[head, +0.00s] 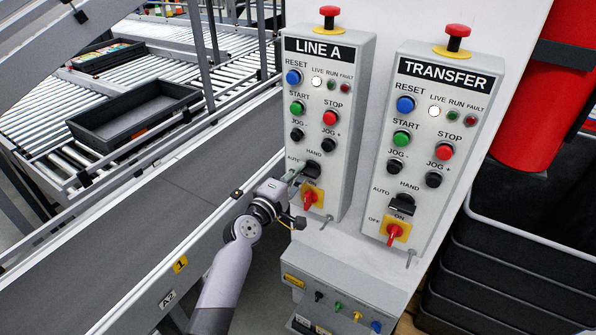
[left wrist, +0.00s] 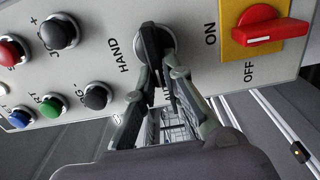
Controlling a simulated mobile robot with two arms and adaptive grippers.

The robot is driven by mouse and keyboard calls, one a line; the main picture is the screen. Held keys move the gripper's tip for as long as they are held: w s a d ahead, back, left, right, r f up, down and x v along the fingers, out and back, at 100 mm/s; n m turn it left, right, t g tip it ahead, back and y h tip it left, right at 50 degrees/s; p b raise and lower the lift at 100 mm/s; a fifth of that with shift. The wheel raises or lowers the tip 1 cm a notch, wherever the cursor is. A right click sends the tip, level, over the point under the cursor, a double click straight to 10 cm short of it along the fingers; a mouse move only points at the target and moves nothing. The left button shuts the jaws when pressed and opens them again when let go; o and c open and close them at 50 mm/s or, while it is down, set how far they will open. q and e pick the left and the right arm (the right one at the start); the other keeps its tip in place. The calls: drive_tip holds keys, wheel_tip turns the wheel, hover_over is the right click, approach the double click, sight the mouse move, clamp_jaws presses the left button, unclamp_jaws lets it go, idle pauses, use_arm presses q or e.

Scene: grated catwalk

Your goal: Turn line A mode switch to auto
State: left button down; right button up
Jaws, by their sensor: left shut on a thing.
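The LINE A panel (head: 325,110) is a grey box with a black mode switch (head: 312,169) low on it, between the AUTO and HAND labels and a yellow-backed red ON/OFF switch (head: 310,197). My left gripper (head: 298,177) reaches it from the lower left. In the left wrist view the switch's black handle (left wrist: 150,43) lies between the fingertips of my left gripper (left wrist: 157,75), which is shut on it. The handle runs roughly up and down in that view. HAND is readable beside it; the AUTO label is mostly hidden by the fingers. My right gripper is not in view.
A similar TRANSFER panel (head: 440,135) stands to the right. A small box with coloured plugs (head: 340,295) is below. A conveyor belt (head: 165,205) runs at the left, with roller lines and a dark tray (head: 135,115) beyond. Stacked black crates (head: 510,275) stand at the lower right.

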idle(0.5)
use_arm(q)
drive_tip(key=c, duration=1.7)
unclamp_jaws()
drive_tip(key=v, duration=1.2)
